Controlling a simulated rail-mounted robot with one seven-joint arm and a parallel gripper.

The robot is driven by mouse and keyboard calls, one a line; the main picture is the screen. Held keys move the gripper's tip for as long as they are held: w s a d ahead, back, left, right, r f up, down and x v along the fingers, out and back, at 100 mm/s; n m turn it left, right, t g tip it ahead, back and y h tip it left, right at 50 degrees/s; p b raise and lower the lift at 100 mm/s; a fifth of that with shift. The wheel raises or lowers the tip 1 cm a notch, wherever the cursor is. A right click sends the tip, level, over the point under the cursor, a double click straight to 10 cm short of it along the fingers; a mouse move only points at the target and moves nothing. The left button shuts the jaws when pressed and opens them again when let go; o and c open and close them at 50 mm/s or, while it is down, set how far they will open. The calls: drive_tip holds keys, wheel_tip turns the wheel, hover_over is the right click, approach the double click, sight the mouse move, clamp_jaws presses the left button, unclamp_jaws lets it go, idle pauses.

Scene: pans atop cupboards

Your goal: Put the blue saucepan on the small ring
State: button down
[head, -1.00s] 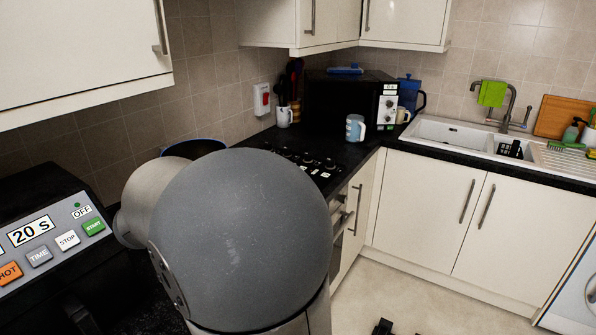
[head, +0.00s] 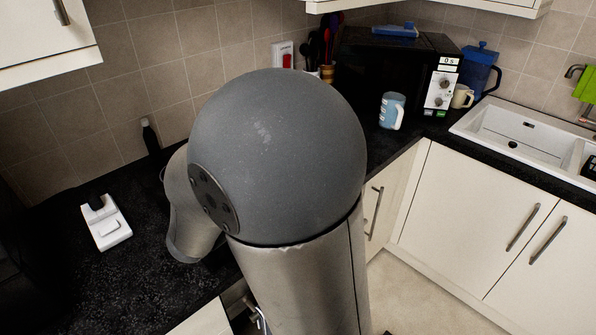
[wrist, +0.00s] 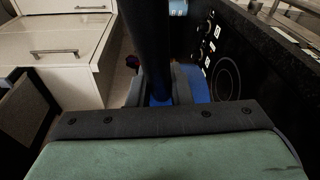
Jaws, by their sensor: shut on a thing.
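In the wrist view my gripper (wrist: 163,90) is shut on the dark handle of the blue saucepan (wrist: 197,85). The handle rises up the middle of the picture, and only part of the blue body shows behind the fingers. A round ring (wrist: 228,75) is on the black hob, just right of the saucepan. I cannot tell whether it is the small ring, or whether the saucepan touches the hob. In the head view my arm hides the gripper, saucepan and hob.
In the head view a mug (head: 392,111) stands before the black microwave (head: 385,70), left of the sink (head: 525,135). A white device (head: 105,222) lies on the dark worktop at left, with bare worktop around it. Cupboards hang above.

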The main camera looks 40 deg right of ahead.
drive_tip(key=w+d+f, duration=0.1)
drive_tip(key=d, duration=0.1)
drive_tip(key=w+d+f+p, duration=0.1)
drive_tip(key=w+d, duration=0.1)
drive_tip(key=d, duration=0.1)
drive_tip(key=w+d+f+p, duration=0.1)
drive_tip(key=d, duration=0.1)
drive_tip(key=shift+w+d+f, duration=0.15)
drive_tip(key=shift+w+f, duration=0.2)
drive_tip(key=w+d+f, duration=0.1)
drive_tip(key=f, duration=0.2)
drive_tip(key=w+d+f+p, duration=0.1)
drive_tip(key=f, duration=0.2)
drive_tip(key=w+d+f, duration=0.1)
drive_tip(key=d+f, duration=0.1)
drive_tip(key=f, duration=0.1)
drive_tip(key=shift+f, duration=0.3)
drive_tip(key=c, duration=1.3)
unclamp_jaws()
drive_tip(key=shift+r, duration=0.15)
